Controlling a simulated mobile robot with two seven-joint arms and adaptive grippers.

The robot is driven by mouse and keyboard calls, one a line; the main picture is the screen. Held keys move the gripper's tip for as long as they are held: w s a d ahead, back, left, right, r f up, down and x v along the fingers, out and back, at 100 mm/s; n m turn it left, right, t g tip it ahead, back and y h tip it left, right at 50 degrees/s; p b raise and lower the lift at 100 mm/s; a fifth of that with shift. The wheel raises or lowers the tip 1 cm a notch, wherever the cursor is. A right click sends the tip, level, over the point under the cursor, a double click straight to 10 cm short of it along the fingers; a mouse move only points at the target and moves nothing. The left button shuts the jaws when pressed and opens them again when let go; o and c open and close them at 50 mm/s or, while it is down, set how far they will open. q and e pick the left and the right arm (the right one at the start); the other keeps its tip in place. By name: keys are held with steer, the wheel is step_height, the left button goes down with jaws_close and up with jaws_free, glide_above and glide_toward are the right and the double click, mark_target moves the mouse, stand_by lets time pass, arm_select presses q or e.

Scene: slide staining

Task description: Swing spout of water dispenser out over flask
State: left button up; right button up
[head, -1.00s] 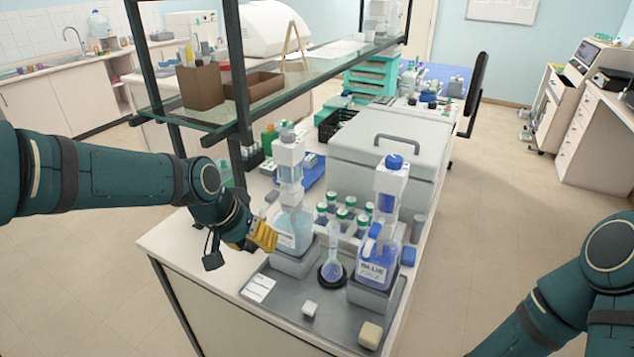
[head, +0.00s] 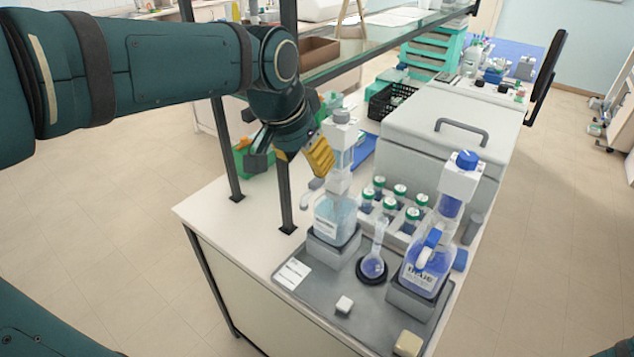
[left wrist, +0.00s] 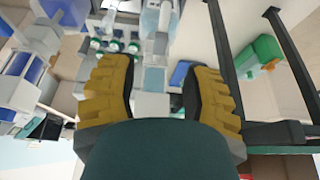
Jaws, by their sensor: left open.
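The water dispenser (head: 337,216) is a clear bottle of pale liquid with a tall white and clear head, upright on a grey block. A small pale spout-like piece (head: 306,201) sticks out at its left side, away from the flask. The flask (head: 373,264), small and long-necked with bluish liquid, stands in a dark ring at the dispenser's lower right. My left gripper (head: 321,156) has yellow fingers and is open beside the dispenser's head; contact cannot be told. In the left wrist view the dispenser (left wrist: 153,78) shows between the open fingers (left wrist: 155,92). My right gripper is out of view.
A blue-labelled dispenser (head: 428,265) stands right of the flask on the grey tray (head: 318,296). Green-capped bottles (head: 391,203) stand behind. A shelf post (head: 284,190) rises close left of my gripper.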

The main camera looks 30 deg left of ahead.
mark_target(315, 181)
arm_select(q)
steer(key=b+x, duration=0.1)
steer(key=x, duration=0.6)
steer(key=shift+w+f, duration=0.15)
steer(key=shift+f, duration=0.2)
jaws_close()
